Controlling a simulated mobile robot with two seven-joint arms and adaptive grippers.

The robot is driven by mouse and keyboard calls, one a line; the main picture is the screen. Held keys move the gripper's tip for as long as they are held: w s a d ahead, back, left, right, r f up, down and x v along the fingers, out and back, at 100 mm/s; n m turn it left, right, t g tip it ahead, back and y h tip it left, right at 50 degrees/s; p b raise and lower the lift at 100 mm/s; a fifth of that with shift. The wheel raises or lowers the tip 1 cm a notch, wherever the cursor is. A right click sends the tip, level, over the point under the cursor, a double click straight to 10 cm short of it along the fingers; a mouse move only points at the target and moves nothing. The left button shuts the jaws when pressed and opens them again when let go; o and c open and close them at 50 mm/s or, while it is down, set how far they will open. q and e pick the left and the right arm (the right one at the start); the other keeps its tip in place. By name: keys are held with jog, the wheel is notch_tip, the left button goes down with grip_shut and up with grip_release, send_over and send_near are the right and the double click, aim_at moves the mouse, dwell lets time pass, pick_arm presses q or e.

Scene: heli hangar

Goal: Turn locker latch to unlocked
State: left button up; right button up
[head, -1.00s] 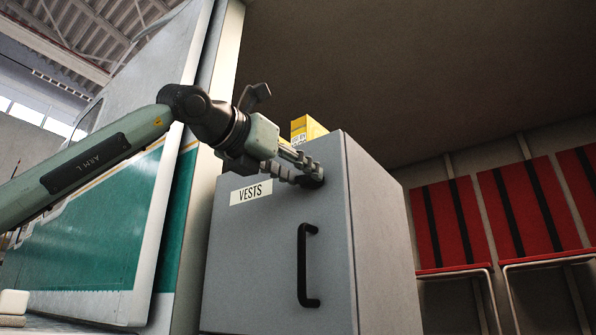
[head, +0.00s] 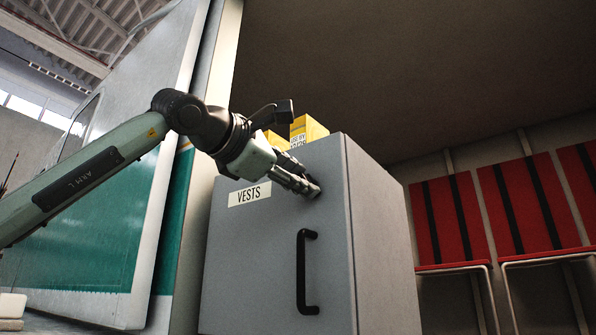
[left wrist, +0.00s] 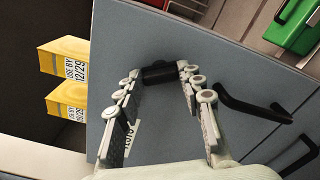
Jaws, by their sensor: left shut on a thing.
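The grey locker (head: 270,255) stands in the middle of the head view, with a "VESTS" label (head: 250,194) and a black vertical handle (head: 305,270) on its door. My left gripper (head: 308,186) reaches the upper right of the door, above the handle. In the left wrist view, the fingers of my left gripper (left wrist: 160,80) are shut on the black latch (left wrist: 158,71), which lies between their tips against the grey door (left wrist: 160,30). The fingers hide most of the latch in the head view. My right gripper is not in view.
Yellow boxes (head: 308,129) stand on top of the locker and show in the left wrist view (left wrist: 64,55). Red seats with black straps (head: 455,220) line the wall at right. A white and green panel (head: 95,230) stands left of the locker.

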pick_arm(q)
jog(key=shift+f+m+p, duration=0.1)
jog(key=shift+m+p, duration=0.9)
jog(key=shift+m, duration=2.2)
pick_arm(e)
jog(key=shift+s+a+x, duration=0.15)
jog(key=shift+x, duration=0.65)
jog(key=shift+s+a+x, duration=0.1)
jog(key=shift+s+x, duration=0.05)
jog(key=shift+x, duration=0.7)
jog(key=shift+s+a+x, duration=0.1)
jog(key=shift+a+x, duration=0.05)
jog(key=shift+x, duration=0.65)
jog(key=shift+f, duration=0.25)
pick_arm(q)
jog(key=o, duration=1.2)
jog(key=shift+c, duration=0.2)
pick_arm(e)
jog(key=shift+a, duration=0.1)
pick_arm(q)
jog(key=shift+s, duration=0.1)
jog(key=v, duration=1.2)
jog(key=shift+d, duration=0.1)
